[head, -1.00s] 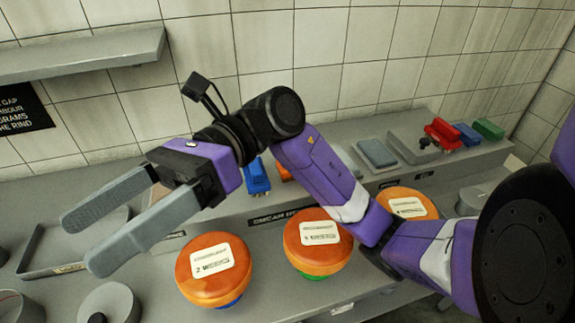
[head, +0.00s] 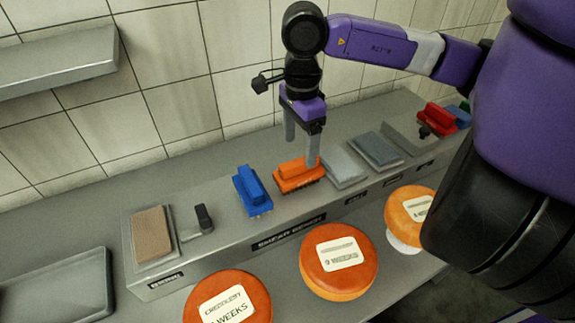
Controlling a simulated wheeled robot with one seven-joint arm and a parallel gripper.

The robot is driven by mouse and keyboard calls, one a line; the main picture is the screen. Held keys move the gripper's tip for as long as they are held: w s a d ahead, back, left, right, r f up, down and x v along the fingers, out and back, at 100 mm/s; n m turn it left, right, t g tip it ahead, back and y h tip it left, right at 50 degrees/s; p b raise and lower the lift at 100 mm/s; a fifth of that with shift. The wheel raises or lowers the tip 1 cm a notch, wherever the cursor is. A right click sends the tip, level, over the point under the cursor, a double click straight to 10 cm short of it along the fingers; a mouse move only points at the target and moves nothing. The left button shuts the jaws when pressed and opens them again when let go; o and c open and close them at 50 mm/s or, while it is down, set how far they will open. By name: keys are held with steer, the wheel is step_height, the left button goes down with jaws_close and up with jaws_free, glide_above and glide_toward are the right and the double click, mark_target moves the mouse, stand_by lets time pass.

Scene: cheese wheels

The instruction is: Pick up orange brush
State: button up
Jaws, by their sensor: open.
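The orange brush (head: 296,177) lies on the raised grey ledge, with an orange handle block on top and dark bristles below. My gripper (head: 301,158) points down over it with its two grey fingers apart. Whether the fingers touch the brush I cannot tell. Nothing is seen held.
A blue brush (head: 252,190) stands close to the left. Grey pads (head: 343,166) lie just to the right, with red and blue brushes farther right. Orange cheese wheels (head: 337,283) sit along the front. A tan pad (head: 152,234) lies at left.

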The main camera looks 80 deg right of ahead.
mark_target(300, 161)
steer(key=shift+f+p, duration=1.4)
steer(key=shift+f, duration=2.35)
jaws_close()
steer(key=shift+r, duration=0.15)
step_height(300, 161, up, 20)
steer(key=b, duration=0.3)
steer(key=shift+b, duration=0.4)
steer(key=c, duration=0.6)
jaws_free()
steer(key=c, duration=0.7)
